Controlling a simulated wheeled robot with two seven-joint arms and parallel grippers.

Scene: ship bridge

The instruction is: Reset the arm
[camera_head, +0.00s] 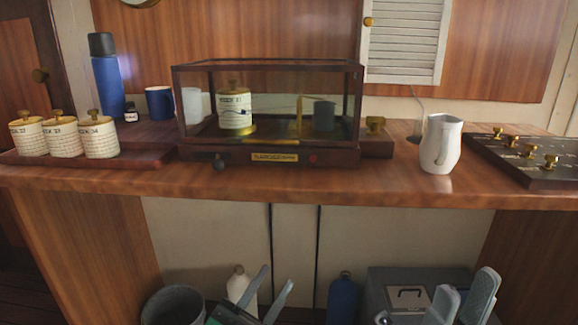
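The barograph's glass case (270,67) stands closed on the wooden counter. Inside it are a drum with a paper chart (236,110), a dark cylinder (323,116) and thin brass parts between them. A dark line crosses the chart; the pen arm itself is too small to make out. My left gripper (277,276) is low in front of the counter, open and empty. My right gripper (467,281) is low at the right, also open and empty.
Several spare chart drums (62,136) stand on a tray at left. Behind are a blue flask (107,80) and a blue mug (160,102). A white jug (440,144) and a panel with brass levers (525,158) stand at right. Below are a bin (173,305) and a grey box (418,279).

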